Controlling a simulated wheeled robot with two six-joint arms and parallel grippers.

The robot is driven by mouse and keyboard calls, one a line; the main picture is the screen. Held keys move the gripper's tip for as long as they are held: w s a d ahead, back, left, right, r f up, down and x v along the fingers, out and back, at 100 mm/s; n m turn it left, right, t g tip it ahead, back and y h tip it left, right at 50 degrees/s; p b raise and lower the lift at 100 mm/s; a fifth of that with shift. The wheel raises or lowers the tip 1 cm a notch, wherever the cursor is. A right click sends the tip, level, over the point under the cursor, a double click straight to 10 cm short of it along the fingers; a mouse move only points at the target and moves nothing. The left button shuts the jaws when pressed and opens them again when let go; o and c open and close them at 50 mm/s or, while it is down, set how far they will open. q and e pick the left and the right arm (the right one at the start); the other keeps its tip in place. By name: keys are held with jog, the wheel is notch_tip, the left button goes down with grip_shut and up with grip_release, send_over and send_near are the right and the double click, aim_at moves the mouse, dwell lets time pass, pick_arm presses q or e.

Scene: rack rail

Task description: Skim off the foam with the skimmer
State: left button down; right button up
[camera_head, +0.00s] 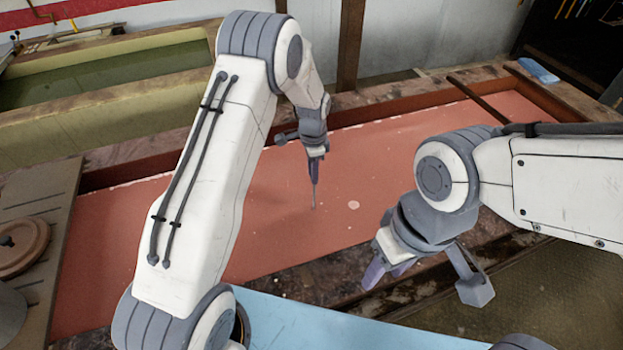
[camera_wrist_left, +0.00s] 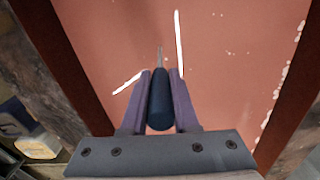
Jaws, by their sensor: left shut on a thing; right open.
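My left gripper (camera_head: 314,172) is shut on the dark blue handle of the skimmer (camera_wrist_left: 159,100), whose thin grey shaft (camera_head: 314,196) points down over the vat (camera_head: 270,243) of red-brown liquid. The skimmer's working end is not clear; I cannot tell whether it touches the liquid. Foam (camera_wrist_left: 280,95) lies in white flecks along one wall in the left wrist view, with small specks elsewhere. A pale foam patch (camera_head: 353,205) floats right of the shaft in the head view. Two white streaks beside the fingers are unclear. My right gripper (camera_head: 390,270) is open and empty near the vat's near edge.
A second vat (camera_head: 110,85) with greenish liquid stands at the back left. A board (camera_head: 45,210) with a round brown lid (camera_head: 20,247) is at the left. A dark bar (camera_head: 478,100) crosses the vat's far right, near a blue object (camera_head: 538,70) on the rim.

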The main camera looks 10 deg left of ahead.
pick_arm(q)
jog(key=w+d+b, duration=0.1)
jog(key=w+d, duration=0.5)
jog(key=d, duration=0.5)
jog(key=shift+w, duration=0.2)
dwell(0.8)
jog(key=shift+r, duration=0.1)
notch_tip(320, 180, up, 14)
jog(key=p, duration=0.9)
jog(key=shift+r, duration=0.1)
dwell(3.8)
